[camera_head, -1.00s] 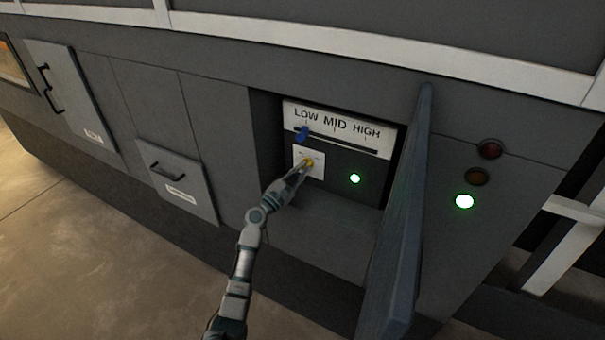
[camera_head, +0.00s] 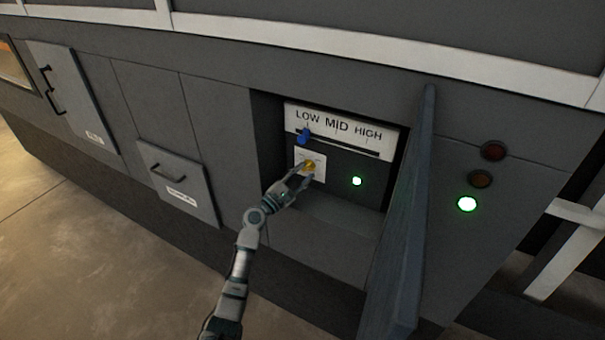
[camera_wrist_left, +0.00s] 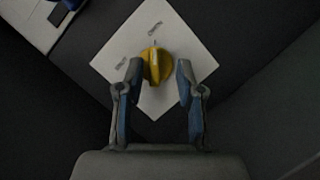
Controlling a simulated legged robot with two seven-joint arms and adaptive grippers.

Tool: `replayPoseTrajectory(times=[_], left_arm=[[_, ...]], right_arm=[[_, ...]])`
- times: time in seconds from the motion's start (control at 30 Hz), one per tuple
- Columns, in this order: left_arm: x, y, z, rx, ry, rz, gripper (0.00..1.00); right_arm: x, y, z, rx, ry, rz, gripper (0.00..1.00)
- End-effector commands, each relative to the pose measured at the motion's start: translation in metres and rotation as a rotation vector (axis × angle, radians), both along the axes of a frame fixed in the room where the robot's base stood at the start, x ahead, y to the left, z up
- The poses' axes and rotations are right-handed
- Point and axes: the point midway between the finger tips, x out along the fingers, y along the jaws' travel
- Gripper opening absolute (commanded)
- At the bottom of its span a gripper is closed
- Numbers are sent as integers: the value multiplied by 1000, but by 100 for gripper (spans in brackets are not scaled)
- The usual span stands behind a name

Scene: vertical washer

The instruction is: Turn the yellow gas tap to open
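The yellow gas tap (camera_head: 309,165) sits on a white square plate (camera_head: 318,174) inside the open recess of the grey machine. In the left wrist view the tap (camera_wrist_left: 156,58) is a round knob with a raised ridge, and a small dark mark shows at its top. Two small labels on the plate are too blurred to read. My left gripper (camera_head: 302,171) is in front of the tap. In the left wrist view its fingers (camera_wrist_left: 160,70) are apart on either side of the tap's lower part, with the left fingertip very near it; I cannot tell whether it touches. My right gripper is out of view.
A blue slider (camera_head: 304,136) stands near LOW on the LOW-MID-HIGH panel (camera_head: 340,125) above the tap. A green light (camera_head: 357,181) glows to its right. An open door panel (camera_head: 400,220) stands out right of the recess. Another green light (camera_head: 467,204) is lit farther right.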

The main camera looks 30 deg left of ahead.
Motion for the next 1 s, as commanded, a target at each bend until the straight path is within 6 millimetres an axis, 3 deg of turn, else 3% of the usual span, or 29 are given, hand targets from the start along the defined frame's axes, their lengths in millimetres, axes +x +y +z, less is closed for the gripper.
replayPoseTrajectory(times=[0.37, 0.8, 1.0], left_arm=[[-11, 4, 0, -1, -6, 3, 38], [-95, 24, -26, -2, -1, 2, 38], [-110, 28, -31, -1, -2, 2, 38]], right_arm=[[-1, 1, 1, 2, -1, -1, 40], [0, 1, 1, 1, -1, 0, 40], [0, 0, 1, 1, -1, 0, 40]])
